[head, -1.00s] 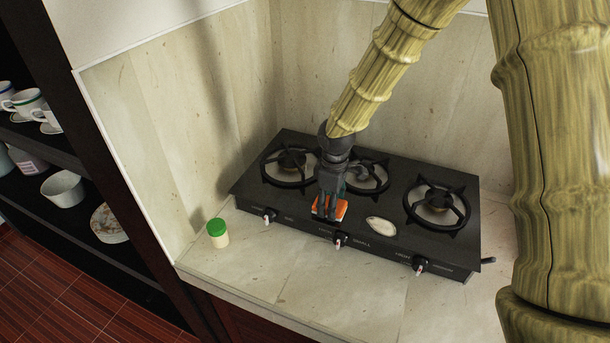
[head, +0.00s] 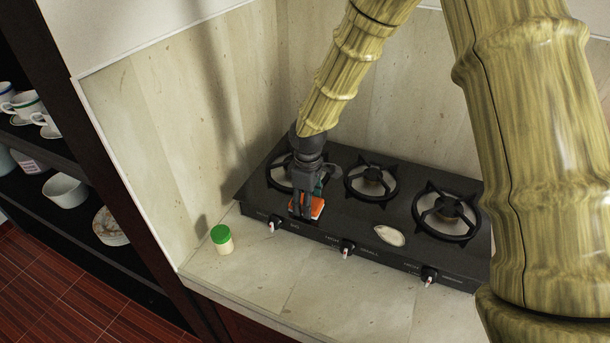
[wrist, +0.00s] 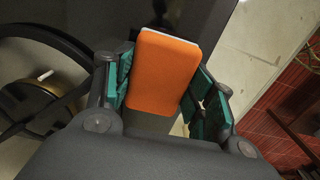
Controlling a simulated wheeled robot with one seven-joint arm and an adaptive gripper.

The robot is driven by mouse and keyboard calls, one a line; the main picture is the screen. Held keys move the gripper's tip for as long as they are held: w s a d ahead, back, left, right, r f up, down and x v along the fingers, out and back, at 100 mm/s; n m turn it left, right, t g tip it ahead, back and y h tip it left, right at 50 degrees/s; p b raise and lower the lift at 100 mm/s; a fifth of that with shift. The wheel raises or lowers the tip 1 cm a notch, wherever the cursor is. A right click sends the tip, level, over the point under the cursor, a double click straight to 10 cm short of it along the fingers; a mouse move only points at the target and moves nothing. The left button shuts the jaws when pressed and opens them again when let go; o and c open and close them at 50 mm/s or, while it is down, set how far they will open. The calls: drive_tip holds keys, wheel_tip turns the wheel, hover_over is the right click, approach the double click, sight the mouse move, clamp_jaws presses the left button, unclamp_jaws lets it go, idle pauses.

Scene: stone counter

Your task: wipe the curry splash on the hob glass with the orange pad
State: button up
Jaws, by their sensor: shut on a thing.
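The orange pad (head: 313,207) has a pale edge and is at the front left of the black hob (head: 345,222), between the left burner and the front knobs. My gripper (head: 304,212) points down and is shut on the pad. In the wrist view the pad (wrist: 162,72) sits between the teal-lined fingers of my gripper (wrist: 162,95). The pad appears low against the hob glass, but contact cannot be made out clearly. I see no curry splash; the glass beneath the pad and gripper is hidden.
A pale oval dish (head: 389,236) lies on the hob to the right of the pad. Raised burner grates (head: 371,180) stand behind. A green-lidded jar (head: 222,239) is on the counter at left. The front counter (head: 340,295) is clear.

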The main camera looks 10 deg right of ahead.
drive_tip(key=r+p, duration=0.1)
drive_tip(key=r, duration=0.1)
drive_tip(key=r+p, duration=0.1)
drive_tip(key=r, duration=0.2)
drive_tip(key=shift+s+d, duration=0.2)
drive_tip(key=shift+w+r+p, duration=0.2)
drive_tip(key=shift+r+p, duration=0.45)
drive_tip(key=shift+p, duration=0.05)
drive_tip(key=shift+s+r+p, duration=0.15)
drive_tip(key=shift+r+p, duration=0.55)
drive_tip(key=shift+r, duration=0.4)
